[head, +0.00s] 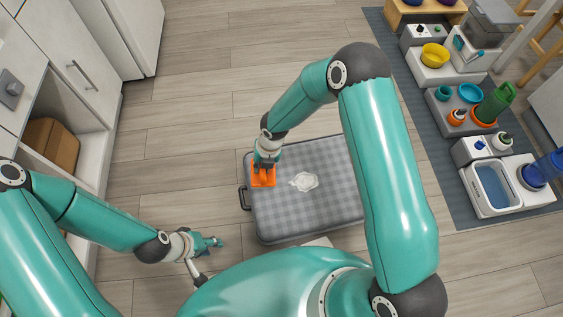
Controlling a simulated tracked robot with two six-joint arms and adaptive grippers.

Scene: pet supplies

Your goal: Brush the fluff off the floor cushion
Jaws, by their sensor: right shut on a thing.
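The floor cushion (320,212) is a grey checked pad with rounded corners, lying on the wooden floor in front of me. A white patch of fluff (304,181) lies on its upper middle. My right gripper (264,167) points down over the cushion's upper left part and is shut on an orange brush (263,182). The brush is left of the fluff, with a small gap between them. Its underside is hidden, so I cannot tell whether it touches the cushion. My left gripper (215,242) is left of the cushion, apart from it; its fingers are too small to read.
A dark handle (244,197) sticks out at the cushion's left edge. White cabinets (85,85) line the left side. At the right, a dark mat (440,165) bears bowls, bottles and a blue water basin (492,187). The floor beyond the cushion is clear.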

